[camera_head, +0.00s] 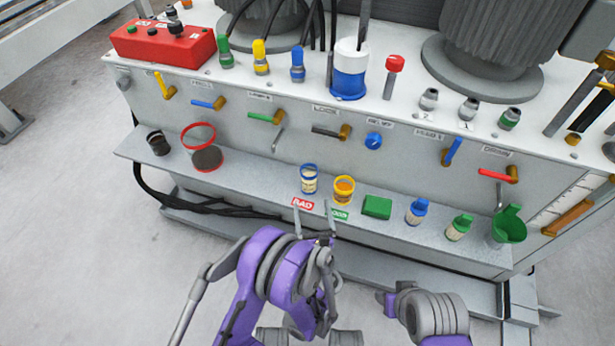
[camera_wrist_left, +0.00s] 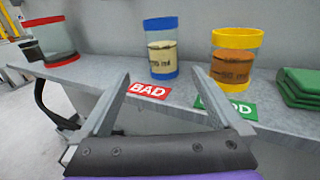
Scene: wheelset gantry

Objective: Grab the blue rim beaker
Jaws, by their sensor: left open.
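The blue rim beaker (camera_head: 310,180) stands upright on the grey shelf, with a pale yellowish liquid in it. It also shows in the left wrist view (camera_wrist_left: 161,60), beyond the space between my fingers, behind the red BAD label (camera_wrist_left: 149,90). My left gripper (camera_head: 314,214) is open and empty in front of the shelf, close to the BAD label and short of the beaker. Its two fingers show apart in the left wrist view (camera_wrist_left: 160,78). The beaker is not touched. My right arm shows at the lower right, but I see no right gripper fingers.
A yellow rim beaker (camera_head: 344,190) with orange liquid stands just right of the blue one. A green folded cloth (camera_head: 377,207), small bottles and a green funnel cup (camera_head: 508,228) follow. A red rim container (camera_head: 205,150) stands left. Valve handles project above the shelf (camera_head: 262,185).

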